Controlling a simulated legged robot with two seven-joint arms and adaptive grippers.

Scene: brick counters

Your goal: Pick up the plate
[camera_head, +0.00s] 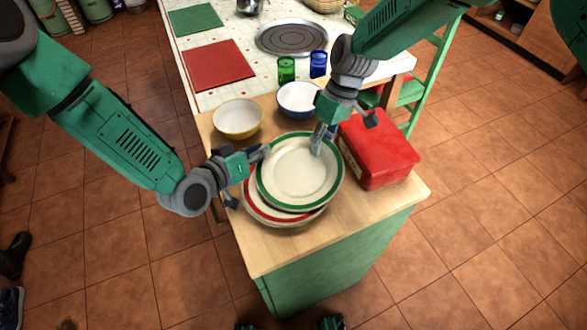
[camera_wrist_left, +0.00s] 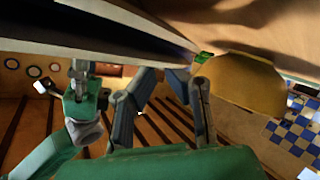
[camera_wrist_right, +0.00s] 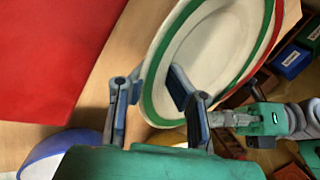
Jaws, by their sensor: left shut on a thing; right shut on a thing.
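The green-rimmed white plate (camera_head: 300,172) lies over a red-rimmed plate (camera_head: 262,212) on the wooden counter, shifted a little so the red rim shows at left and front. My left gripper (camera_head: 248,172) is shut on the green-rimmed plate's left edge; its lower finger is partly hidden. In the left wrist view a dark plate edge (camera_wrist_left: 110,35) runs above the fingers. My right gripper (camera_head: 320,138) is shut on the far right rim of the same plate. In the right wrist view the green rim (camera_wrist_right: 150,95) lies between its fingers (camera_wrist_right: 155,85).
A red box (camera_head: 380,150) stands close to the plates' right. A yellow bowl (camera_head: 238,118) and a blue-rimmed bowl (camera_head: 298,98) sit behind them. Green (camera_head: 286,70) and blue (camera_head: 318,64) glasses stand farther back. The counter's front is clear.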

